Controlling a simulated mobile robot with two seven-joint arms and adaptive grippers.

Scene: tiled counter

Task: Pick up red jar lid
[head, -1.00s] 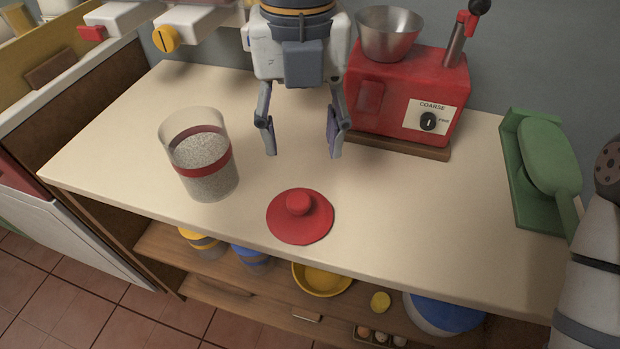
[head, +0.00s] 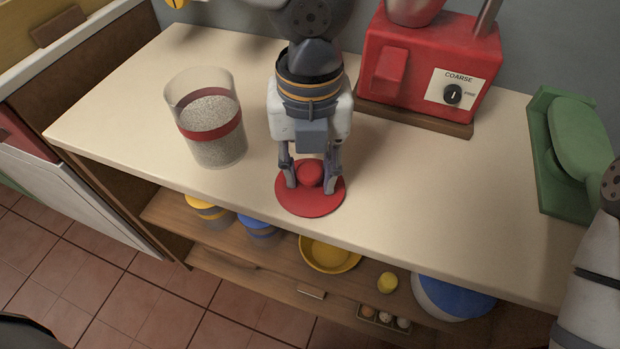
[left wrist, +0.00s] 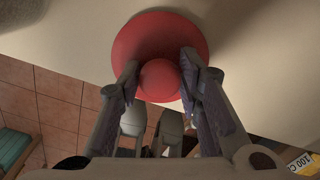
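The red jar lid (head: 310,203) lies flat on the counter near its front edge, round knob up. It also shows in the left wrist view (left wrist: 160,36), with its knob (left wrist: 160,80) between my fingers. My left gripper (head: 310,186) points down over the lid, its fingertips on either side of the knob. The fingers are apart, with a small gap to the knob, so it is open. My left gripper also shows in the left wrist view (left wrist: 160,65). My right gripper is out of view; only part of my right arm shows at the right edge.
A glass jar (head: 212,128) of grainy contents with a red band stands left of the lid. A red grinder (head: 415,75) is at the back right, and a green object (head: 575,150) is at the right. A lower shelf (head: 270,268) holds bowls and containers.

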